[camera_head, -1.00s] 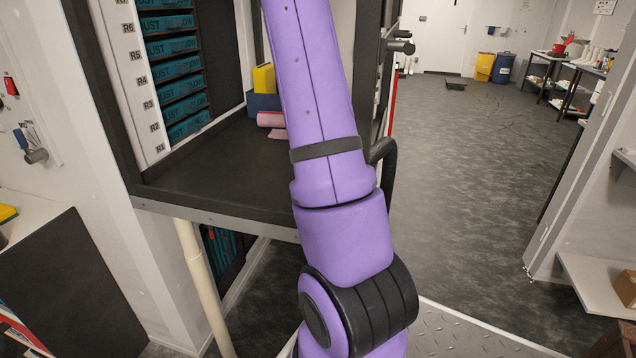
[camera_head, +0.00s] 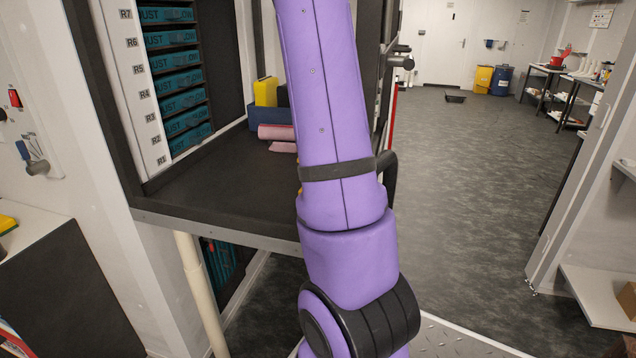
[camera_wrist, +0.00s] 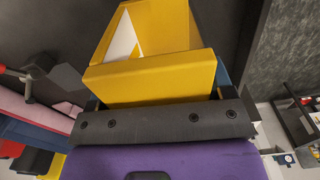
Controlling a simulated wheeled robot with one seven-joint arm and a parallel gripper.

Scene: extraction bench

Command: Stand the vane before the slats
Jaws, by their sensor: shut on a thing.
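In the wrist view my gripper (camera_wrist: 163,120) is shut on a yellow piece with a white triangle on it (camera_wrist: 150,77), which I take to be the vane. The piece has a broad front face and a part reaching back beyond it. My gripper's palm hides its near side, and the fingertips are not clearly seen. In the head view my arm hides my gripper; only a small orange-yellow bit shows beside the arm. The teal slats (camera_head: 176,84) are stacked in the rack at the left, beside a white strip marked R1 to R7.
The dark shelf (camera_head: 205,199) before the slats has free room. Farther back on it are a yellow block (camera_head: 266,91), a blue bin (camera_head: 268,116) and a pink roll (camera_head: 276,132). A dark post (camera_head: 103,90) bounds the shelf at left. Open floor (camera_head: 465,190) lies at right.

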